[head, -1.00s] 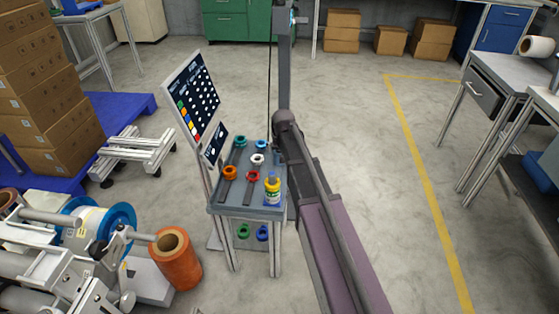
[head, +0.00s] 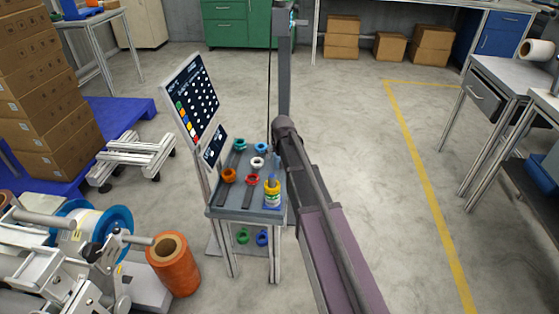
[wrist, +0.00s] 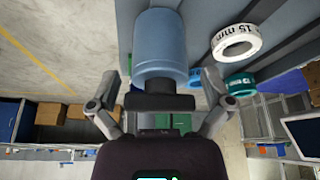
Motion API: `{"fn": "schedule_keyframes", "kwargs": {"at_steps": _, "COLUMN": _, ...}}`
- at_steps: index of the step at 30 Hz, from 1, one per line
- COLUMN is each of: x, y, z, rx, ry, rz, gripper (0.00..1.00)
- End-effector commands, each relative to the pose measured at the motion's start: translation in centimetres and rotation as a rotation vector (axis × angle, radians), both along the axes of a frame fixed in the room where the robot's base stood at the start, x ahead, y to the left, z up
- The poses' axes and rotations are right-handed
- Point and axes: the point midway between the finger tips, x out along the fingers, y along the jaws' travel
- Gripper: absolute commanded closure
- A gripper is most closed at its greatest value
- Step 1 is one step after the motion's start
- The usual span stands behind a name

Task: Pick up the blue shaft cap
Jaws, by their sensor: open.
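The blue shaft cap (wrist: 160,48) is a large, smooth blue cylinder at the top middle of the wrist view, very close to the camera. A short dark stub shows at its lower end. My gripper (wrist: 160,80) is open, with one finger on each side of the cap's lower end. Gaps show on both sides, so neither finger clearly touches it. In the head view my arm hides most of the gripper, at the right edge of the small grey stand (head: 235,213).
A white ring marked 15 mm (wrist: 237,42) and a teal ring (wrist: 240,85) lie close beside the right finger.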

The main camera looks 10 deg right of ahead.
Motion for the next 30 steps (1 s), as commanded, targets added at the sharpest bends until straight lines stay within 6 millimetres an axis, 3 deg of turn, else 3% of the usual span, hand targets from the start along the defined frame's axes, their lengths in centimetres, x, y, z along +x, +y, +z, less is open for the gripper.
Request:
{"fn": "schedule_keyframes", "kwargs": {"at_steps": 1, "x": 0.0, "y": 0.0, "z": 0.0, "rx": 0.000, "ry": 0.000, "rz": 0.000, "gripper": 0.03}}
{"fn": "schedule_keyframes", "kwargs": {"at_steps": 9, "x": 0.0, "y": 0.0, "z": 0.0, "rx": 0.000, "ry": 0.000, "rz": 0.000, "gripper": 0.81}}
{"fn": "schedule_keyframes", "kwargs": {"at_steps": 22, "x": 0.0, "y": 0.1, "z": 0.3, "rx": 0.000, "ry": 0.001, "rz": 0.001, "gripper": 0.81}}
{"fn": "schedule_keyframes", "kwargs": {"at_steps": 30, "x": 0.0, "y": 0.1, "z": 1.7, "rx": 0.000, "ry": 0.001, "rz": 0.001, "gripper": 0.81}}
